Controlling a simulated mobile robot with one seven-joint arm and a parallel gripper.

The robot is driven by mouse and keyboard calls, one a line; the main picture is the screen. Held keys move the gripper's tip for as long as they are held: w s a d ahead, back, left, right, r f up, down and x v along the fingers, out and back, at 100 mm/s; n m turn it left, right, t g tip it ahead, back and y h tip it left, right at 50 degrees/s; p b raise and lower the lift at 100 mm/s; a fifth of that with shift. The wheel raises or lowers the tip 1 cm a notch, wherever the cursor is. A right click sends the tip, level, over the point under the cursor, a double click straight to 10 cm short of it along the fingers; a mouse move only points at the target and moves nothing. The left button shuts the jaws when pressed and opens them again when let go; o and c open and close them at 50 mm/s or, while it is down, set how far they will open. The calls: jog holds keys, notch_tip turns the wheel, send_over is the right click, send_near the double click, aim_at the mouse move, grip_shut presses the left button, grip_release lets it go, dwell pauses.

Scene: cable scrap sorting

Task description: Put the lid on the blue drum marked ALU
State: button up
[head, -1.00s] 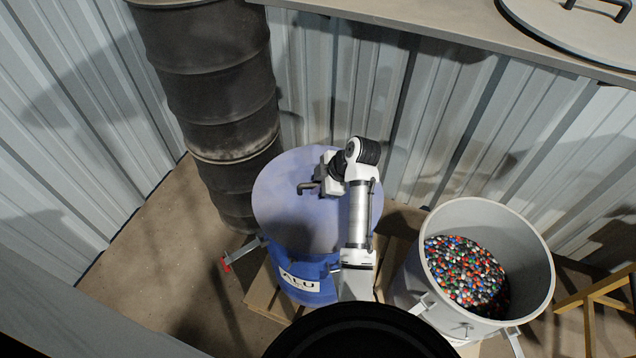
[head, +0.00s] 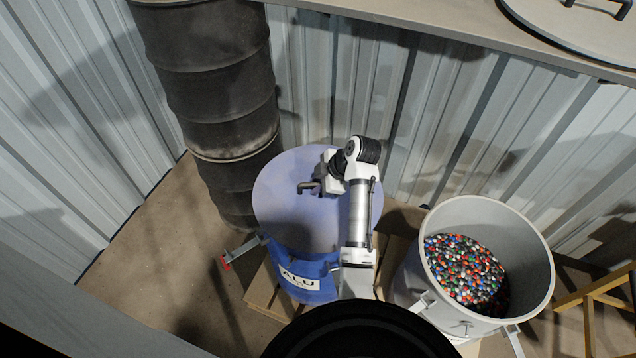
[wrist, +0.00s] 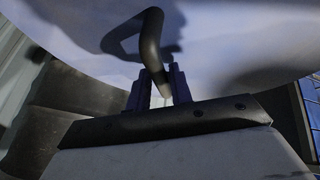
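The blue drum marked ALU (head: 299,280) stands on a pallet, its label facing me. The round lid (head: 285,215), pale blue-grey with a dark bar handle (head: 308,187), lies over the drum's top. Any gap between lid and rim is hidden from above. My gripper (head: 318,176) is at the handle, over the middle of the lid. In the wrist view, its two fingers (wrist: 160,92) stand apart with a light gap between them. The handle (wrist: 150,42) rises just beyond and reaches down between the fingers; firm contact on both sides does not show.
A grey drum (head: 541,232) of coloured granules stands to the right. Stacked black drums (head: 215,90) rise behind left. A bench (head: 440,28) at the back bears another lid (head: 600,35). A red-tipped clamp lever (head: 240,252) juts out left of the blue drum. Floor is free at left.

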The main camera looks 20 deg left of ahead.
jog(key=o, duration=0.3)
jog(key=shift+f, duration=0.1)
jog(key=shift+p+v, duration=1)
jog(key=shift+v, duration=6)
jog(key=shift+a, duration=0.1)
